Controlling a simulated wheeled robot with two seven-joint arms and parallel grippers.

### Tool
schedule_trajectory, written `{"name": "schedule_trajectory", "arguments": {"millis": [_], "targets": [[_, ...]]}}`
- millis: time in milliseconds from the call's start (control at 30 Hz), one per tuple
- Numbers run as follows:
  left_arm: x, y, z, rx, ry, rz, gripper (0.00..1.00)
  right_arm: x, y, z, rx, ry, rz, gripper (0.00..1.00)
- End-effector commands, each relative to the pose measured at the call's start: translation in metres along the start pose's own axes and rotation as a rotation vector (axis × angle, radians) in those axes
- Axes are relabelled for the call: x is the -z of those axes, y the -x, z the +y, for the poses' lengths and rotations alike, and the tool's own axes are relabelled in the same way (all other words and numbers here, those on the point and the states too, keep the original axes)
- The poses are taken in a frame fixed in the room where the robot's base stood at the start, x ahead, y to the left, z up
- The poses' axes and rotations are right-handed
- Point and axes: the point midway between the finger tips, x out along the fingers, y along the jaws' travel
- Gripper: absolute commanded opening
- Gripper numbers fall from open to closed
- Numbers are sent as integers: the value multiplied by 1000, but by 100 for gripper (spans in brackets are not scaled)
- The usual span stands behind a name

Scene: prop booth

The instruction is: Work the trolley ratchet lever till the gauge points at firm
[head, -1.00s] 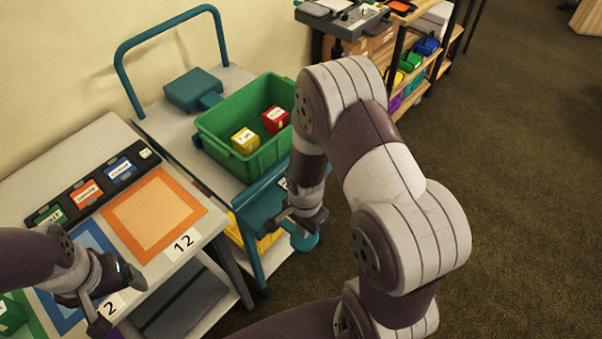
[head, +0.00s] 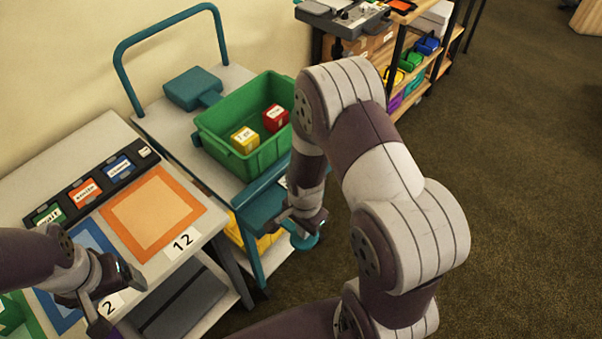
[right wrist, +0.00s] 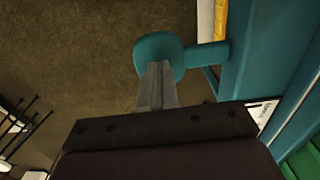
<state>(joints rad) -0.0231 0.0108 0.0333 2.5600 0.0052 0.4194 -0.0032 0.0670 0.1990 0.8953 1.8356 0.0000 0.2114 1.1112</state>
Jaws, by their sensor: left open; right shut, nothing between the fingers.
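The teal trolley (head: 239,82) stands left of centre in the head view. Its teal lever ends in a round knob (head: 305,243) at the front right corner; the knob also shows in the right wrist view (right wrist: 150,48). My right gripper (head: 304,222) is shut and empty. Its fingertips (right wrist: 157,68) overlap the knob in the wrist view; I cannot tell whether they touch it. A white label (right wrist: 262,112) on the trolley's front is partly hidden, and no gauge reading can be made out. My left gripper (head: 114,300) is open and empty above the table at lower left.
A green crate (head: 252,168) on the trolley holds a yellow block (head: 245,139) and a red block (head: 276,118). A table (head: 85,140) with coloured squares stands at left. A shelf unit (head: 407,75) is at the back. The carpet (head: 520,200) at right is clear.

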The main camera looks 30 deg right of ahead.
Motion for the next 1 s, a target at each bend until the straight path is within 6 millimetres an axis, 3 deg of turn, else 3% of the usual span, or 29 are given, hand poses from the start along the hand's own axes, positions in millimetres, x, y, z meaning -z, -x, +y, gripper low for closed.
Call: {"name": "schedule_trajectory", "arguments": {"millis": [900,1000], "targets": [[-4,-34,0,0,0,0,87,-1,-49,1,-4,0,-2,0],[-4,-31,0,0,0,0,87,-1,-47,1,-4,0,-2,0]]}}
